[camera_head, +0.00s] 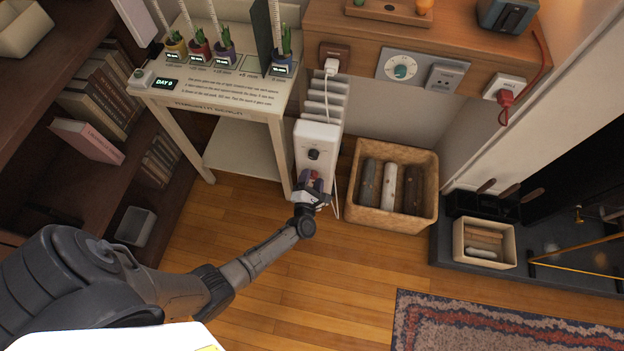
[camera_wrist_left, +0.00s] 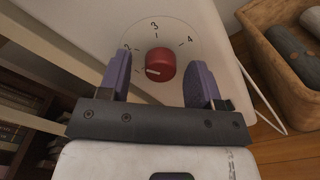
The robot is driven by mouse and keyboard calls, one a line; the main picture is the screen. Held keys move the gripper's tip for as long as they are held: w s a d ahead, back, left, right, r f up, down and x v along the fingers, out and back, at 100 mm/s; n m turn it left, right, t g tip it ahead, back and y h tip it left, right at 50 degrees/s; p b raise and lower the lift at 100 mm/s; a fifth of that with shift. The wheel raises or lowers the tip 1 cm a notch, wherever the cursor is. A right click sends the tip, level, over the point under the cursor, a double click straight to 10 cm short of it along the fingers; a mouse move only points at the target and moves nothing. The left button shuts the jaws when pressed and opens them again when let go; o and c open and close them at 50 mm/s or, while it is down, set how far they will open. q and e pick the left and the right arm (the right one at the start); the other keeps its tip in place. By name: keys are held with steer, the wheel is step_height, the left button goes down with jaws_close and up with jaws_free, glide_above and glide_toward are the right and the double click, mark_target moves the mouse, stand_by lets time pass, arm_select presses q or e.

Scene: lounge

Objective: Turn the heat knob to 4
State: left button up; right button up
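The white heater (camera_head: 317,136) stands against the wall beside the small table. The red heat knob (camera_wrist_left: 160,64) shows in the left wrist view inside a ring marked 2, 3 and 4. My left gripper (camera_head: 312,186) is at the heater's front. In the left wrist view its purple fingers (camera_wrist_left: 159,82) are open, one on each side of the knob, with gaps. My right gripper is not in view.
The small table (camera_head: 220,122) with potted plants is at left. A rug (camera_head: 480,325) lies at lower right; wooden floor between is clear.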

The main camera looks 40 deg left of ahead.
arm_select(q)
steer(key=c, duration=0.9)
